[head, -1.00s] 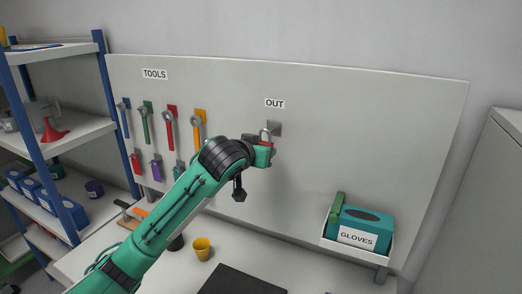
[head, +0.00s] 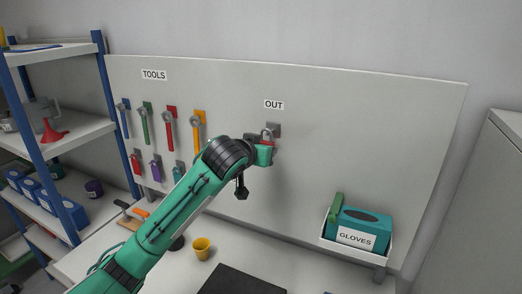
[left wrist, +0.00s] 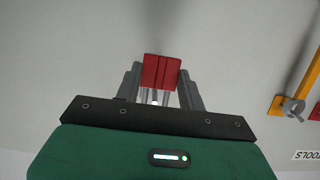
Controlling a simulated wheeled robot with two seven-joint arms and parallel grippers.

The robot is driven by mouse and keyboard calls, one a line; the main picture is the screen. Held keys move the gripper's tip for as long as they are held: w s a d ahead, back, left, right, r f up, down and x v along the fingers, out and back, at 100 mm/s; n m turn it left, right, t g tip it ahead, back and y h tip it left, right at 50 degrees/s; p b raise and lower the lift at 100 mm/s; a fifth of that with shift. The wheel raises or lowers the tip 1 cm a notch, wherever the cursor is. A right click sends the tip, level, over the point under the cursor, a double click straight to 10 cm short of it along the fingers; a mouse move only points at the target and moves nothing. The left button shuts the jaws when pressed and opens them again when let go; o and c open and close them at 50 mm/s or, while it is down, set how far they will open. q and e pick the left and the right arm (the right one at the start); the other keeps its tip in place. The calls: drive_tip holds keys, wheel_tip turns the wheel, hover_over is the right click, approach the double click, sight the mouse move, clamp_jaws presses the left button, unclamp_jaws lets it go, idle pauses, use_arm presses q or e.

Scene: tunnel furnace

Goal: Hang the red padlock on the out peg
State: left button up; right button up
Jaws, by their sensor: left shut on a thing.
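The red padlock (left wrist: 161,72) is between the fingers of my left gripper (left wrist: 160,90), which is shut on its body. In the head view the padlock (head: 268,141) shows just past the green wrist, with its grey shackle upward. The shackle is in front of or at the grey out peg plate (head: 274,129), below the OUT label (head: 274,105). I cannot tell whether the shackle is around the peg or only in front of it. My left gripper (head: 267,145) is largely hidden by its own wrist. My right gripper is not in view.
A glove box (head: 358,230) sits in a white tray at lower right. The board around the out peg is clear.

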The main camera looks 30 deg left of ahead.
sight(268, 143)
use_arm(q)
drive_tip(key=shift+w+a+p, duration=0.1)
drive_tip(key=shift+w+p, duration=0.45)
drive_tip(key=shift+w, duration=1.2)
drive_tip(key=shift+f, duration=0.3)
idle(0.4)
drive_tip(key=o, duration=1.6)
drive_tip(key=shift+c, duration=0.2)
